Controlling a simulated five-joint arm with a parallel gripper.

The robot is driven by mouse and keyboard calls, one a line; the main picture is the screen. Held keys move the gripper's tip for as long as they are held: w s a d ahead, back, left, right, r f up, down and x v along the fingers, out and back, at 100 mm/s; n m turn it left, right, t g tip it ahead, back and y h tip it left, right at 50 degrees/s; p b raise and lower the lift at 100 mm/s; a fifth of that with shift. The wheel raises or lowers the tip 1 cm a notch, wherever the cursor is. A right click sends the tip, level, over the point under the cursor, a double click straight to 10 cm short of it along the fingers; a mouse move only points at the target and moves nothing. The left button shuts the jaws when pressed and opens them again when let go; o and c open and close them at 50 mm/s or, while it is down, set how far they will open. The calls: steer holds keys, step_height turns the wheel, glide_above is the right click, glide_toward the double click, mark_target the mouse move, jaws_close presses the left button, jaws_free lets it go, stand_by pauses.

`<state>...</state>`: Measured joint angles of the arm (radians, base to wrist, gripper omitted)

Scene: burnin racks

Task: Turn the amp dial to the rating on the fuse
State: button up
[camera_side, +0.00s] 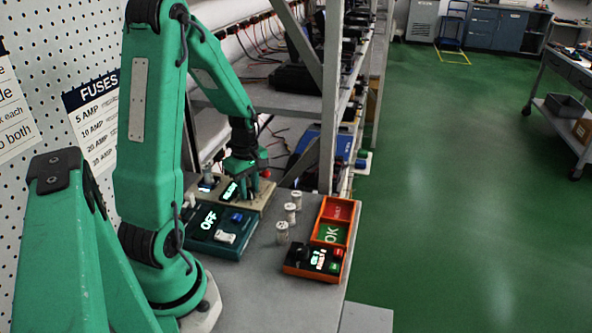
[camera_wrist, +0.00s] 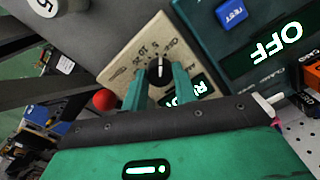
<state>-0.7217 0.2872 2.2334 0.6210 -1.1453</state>
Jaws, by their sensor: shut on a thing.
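The amp dial (camera_wrist: 158,72) is a dark round knob with a pale pointer mark, on a beige panel (camera_wrist: 124,61) printed with numbers. The mark points roughly up in the wrist view, near the printed numbers; the exact setting is hard to read. My gripper (camera_wrist: 159,80) is shut on the dial, one green finger on each side. In the side view my gripper (camera_side: 243,172) is over the beige panel and hides the dial. A white fuse (camera_wrist: 46,5) with a "5" shows at the wrist view's top-left edge, partly cut off. Several white fuses, including one (camera_side: 282,231), stand on the bench.
A teal tester box (camera_side: 205,232) reading OFF stands beside the panel; its blue button (camera_wrist: 232,13) shows in the wrist view. A red knob (camera_wrist: 104,100) is close to my gripper. An orange tray (camera_side: 316,238) marked FAULT and OK is at the right, behind a black button box (camera_side: 299,257).

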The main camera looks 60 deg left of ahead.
mark_target(249, 190)
steer(key=n, duration=0.4)
steer(key=shift+n, duration=2.2)
steer(key=o, duration=1)
steer(key=shift+r, duration=0.2)
steer(key=shift+r, duration=3.75)
